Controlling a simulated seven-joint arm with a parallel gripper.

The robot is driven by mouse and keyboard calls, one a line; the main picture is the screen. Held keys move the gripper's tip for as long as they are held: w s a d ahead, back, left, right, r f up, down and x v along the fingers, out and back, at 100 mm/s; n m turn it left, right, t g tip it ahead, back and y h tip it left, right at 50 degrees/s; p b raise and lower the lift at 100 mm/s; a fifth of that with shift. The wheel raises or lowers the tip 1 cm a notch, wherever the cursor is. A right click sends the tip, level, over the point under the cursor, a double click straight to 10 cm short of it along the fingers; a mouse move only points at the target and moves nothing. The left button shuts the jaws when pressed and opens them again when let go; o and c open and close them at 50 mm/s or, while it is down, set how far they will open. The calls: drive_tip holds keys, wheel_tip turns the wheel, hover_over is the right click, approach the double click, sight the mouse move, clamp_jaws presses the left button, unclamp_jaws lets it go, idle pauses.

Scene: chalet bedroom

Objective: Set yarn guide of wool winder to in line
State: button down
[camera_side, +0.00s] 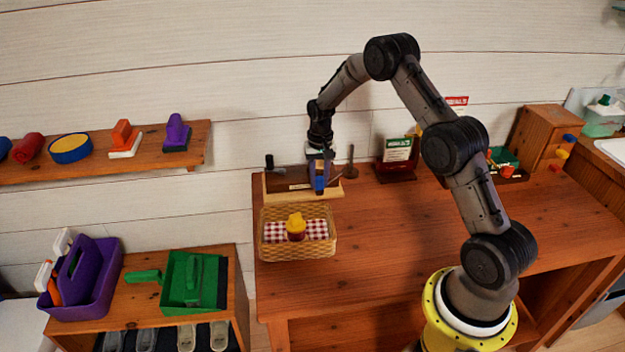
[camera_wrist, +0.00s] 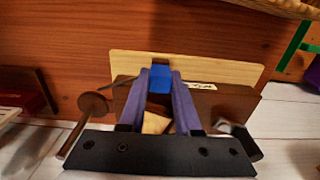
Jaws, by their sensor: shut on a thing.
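The wool winder (camera_side: 283,184) is a dark brown block on a pale wooden base board (camera_side: 283,195), at the back left of the table. It also shows in the wrist view (camera_wrist: 232,106), with its pale board behind it. My gripper (camera_side: 320,189) points down over the winder's right half. In the wrist view, my gripper's (camera_wrist: 160,76) two purple fingers are closed on a small blue block (camera_wrist: 159,80), which seems to be the yarn guide. The fingers hide part of it and of the winder's top. Which way the guide is set cannot be told.
A wooden disc on a rod (camera_wrist: 93,104) stands left of the fingers in the wrist view. A wicker basket (camera_side: 268,246) with a yellow-topped jar (camera_side: 296,226) stands in front of the winder. A small sign stand (camera_side: 396,166) is to the right. The table's middle is clear.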

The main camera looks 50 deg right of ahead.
sight(321, 177)
drive_tip(key=c, duration=0.6)
unclamp_jaws()
drive_tip(key=shift+s+d, duration=0.1)
drive_tip(key=shift+d, duration=0.1)
wheel_tip(321, 177, up, 14)
